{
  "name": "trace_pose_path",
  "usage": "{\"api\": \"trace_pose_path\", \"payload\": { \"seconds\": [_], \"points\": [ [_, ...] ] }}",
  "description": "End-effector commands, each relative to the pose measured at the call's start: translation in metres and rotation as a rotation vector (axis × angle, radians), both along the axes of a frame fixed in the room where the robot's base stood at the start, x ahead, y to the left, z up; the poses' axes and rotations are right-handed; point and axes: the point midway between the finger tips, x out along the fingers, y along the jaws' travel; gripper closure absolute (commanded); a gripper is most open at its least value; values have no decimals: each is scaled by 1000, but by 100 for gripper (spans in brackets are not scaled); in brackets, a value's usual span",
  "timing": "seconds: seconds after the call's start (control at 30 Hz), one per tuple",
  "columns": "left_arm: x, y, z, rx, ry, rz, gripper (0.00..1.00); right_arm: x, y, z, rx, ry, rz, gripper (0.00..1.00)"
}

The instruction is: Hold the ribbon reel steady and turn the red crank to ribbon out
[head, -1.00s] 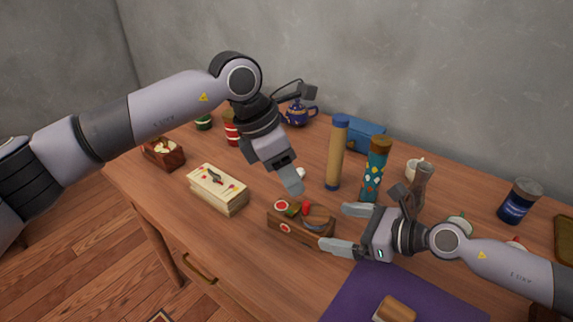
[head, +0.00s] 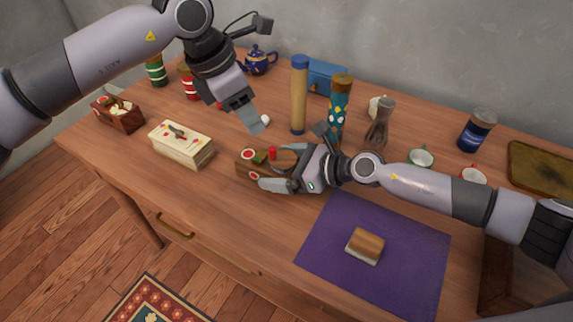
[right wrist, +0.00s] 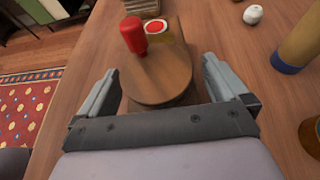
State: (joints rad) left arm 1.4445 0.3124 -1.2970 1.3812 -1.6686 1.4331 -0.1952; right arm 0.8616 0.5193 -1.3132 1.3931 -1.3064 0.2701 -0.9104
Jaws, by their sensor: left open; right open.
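The ribbon reel (head: 249,173) is a small wooden box with a round wooden disc on top. In the right wrist view the disc (right wrist: 158,78) lies between my right gripper's fingers, with a gap on each side. The red crank knob (head: 272,153) stands up at the disc's edge; it also shows in the right wrist view (right wrist: 133,36). My right gripper (head: 284,168) is open around the right end of the reel. My left gripper (head: 256,124) is open above and behind the reel, pointing down, apart from it. The reel's right end is partly hidden by my right gripper.
A cream box (head: 181,146) stands to the left. A tan cylinder (head: 299,98) and a teal patterned cylinder (head: 339,100) stand behind. A purple mat (head: 400,262) with a small wooden-topped block (head: 366,245) lies in front right. The table in front of the reel is clear.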

Motion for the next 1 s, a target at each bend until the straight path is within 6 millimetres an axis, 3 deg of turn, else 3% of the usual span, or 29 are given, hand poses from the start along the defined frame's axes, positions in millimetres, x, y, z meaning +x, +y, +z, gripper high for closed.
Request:
{"api": "trace_pose_path", "payload": {
  "seconds": [0.13,0.33,0.57,1.0],
  "points": [
    [0,0,0,0,0,0,57,0,0,0,0,0,0,3],
    [0,0,0,0,0,0,57,0,0,0,0,0,0,68],
    [3,2,3,-3,0,-48,57,0,0,0,0,0,0,71],
    [14,12,18,-41,-6,-333,57,0,-1,0,-1,0,0,71]
  ]
}}
